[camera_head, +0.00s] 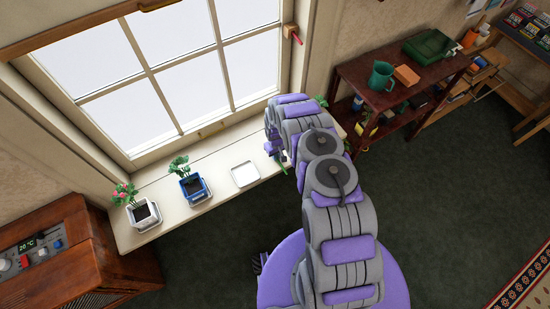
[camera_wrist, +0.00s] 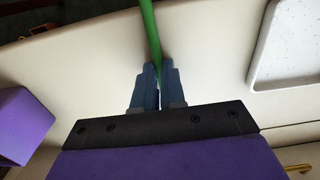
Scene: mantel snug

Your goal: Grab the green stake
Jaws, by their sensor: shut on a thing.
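The green stake (camera_wrist: 149,25) shows in the wrist view as a thin green rod running up from between my fingers to the top edge. My gripper (camera_wrist: 156,72) is shut on it, with a blue finger on either side. In the head view my gripper (camera_head: 277,150) is over the right part of the window sill, mostly hidden by my arm. A short green piece of the stake (camera_head: 284,167) shows just below it. I cannot tell whether the stake touches the sill.
A white tray (camera_head: 245,175) lies on the sill (camera_head: 225,153) left of my gripper. Further left stand a blue pot (camera_head: 195,189) with a leafy plant and a white pot (camera_head: 144,215) with pink flowers. A dark red shelf (camera_head: 390,95) stands to the right. Dark floor is open below.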

